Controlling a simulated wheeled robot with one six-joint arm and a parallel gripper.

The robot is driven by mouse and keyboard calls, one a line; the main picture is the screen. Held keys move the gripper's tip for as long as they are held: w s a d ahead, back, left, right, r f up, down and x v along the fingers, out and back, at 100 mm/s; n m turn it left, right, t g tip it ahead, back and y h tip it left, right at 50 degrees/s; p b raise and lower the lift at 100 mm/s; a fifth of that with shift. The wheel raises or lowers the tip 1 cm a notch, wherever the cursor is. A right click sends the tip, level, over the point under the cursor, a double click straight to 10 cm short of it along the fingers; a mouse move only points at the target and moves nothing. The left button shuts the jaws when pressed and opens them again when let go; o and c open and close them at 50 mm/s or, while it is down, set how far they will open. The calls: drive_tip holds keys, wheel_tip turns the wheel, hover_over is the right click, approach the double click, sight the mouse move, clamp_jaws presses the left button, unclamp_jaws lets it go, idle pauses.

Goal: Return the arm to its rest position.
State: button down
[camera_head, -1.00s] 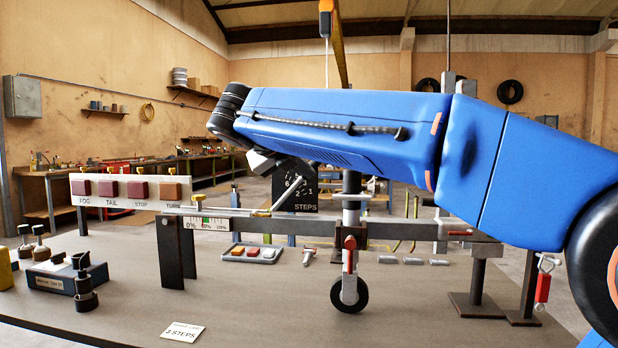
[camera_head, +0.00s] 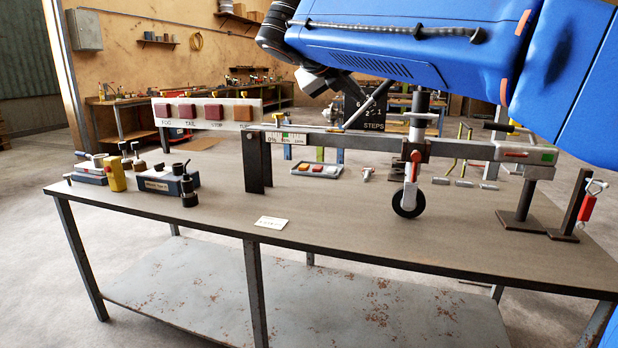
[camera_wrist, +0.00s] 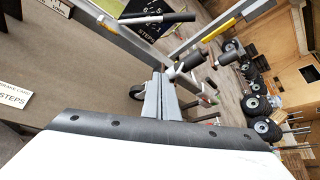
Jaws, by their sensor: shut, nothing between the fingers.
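My blue arm crosses the upper right of the head view, and its upper edge is cut off by the frame. My gripper (camera_head: 328,84) hangs at the arm's left end, dark and partly hidden by the arm. It is above and behind the bench's trailer beam, with nothing seen in it. In the wrist view my gripper's two grey fingers (camera_wrist: 160,98) lie side by side, shut and empty. Behind them, in the wrist view, show the beam and jockey wheel (camera_wrist: 137,93). The same jockey wheel stands on the bench in the head view (camera_head: 409,203).
The workbench (camera_head: 330,230) carries a lamp switch board (camera_head: 206,112), a grey beam (camera_head: 455,149), a small tray (camera_head: 318,170), a dark box (camera_head: 165,182) and a yellow block (camera_head: 116,177). A diagonal lever (camera_head: 370,106) rises near the gripper. Floor at the left is clear.

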drive_tip(key=s+d+f+m+g+y, duration=0.2)
drive_tip(key=s+d+f+m, duration=0.6)
drive_tip(key=f+m, duration=0.15)
drive_tip(key=s+d+f+m+g+y, duration=0.1)
drive_tip(key=s+d+f+m+g, duration=0.1)
drive_tip(key=s+d+f+m, duration=0.8)
drive_tip(key=s+f+m+g+y, duration=0.1)
drive_tip(key=s+f+m+y, duration=0.1)
drive_tip(key=s+f+m, duration=0.6)
drive_tip(key=s+f+m+y, duration=0.2)
drive_tip(key=s+f+m, duration=0.7)
drive_tip(key=f, duration=0.5)
drive_tip(key=shift+f+g+y, duration=0.25)
drive_tip(key=shift+g+y, duration=0.05)
drive_tip(key=shift+g, duration=0.1)
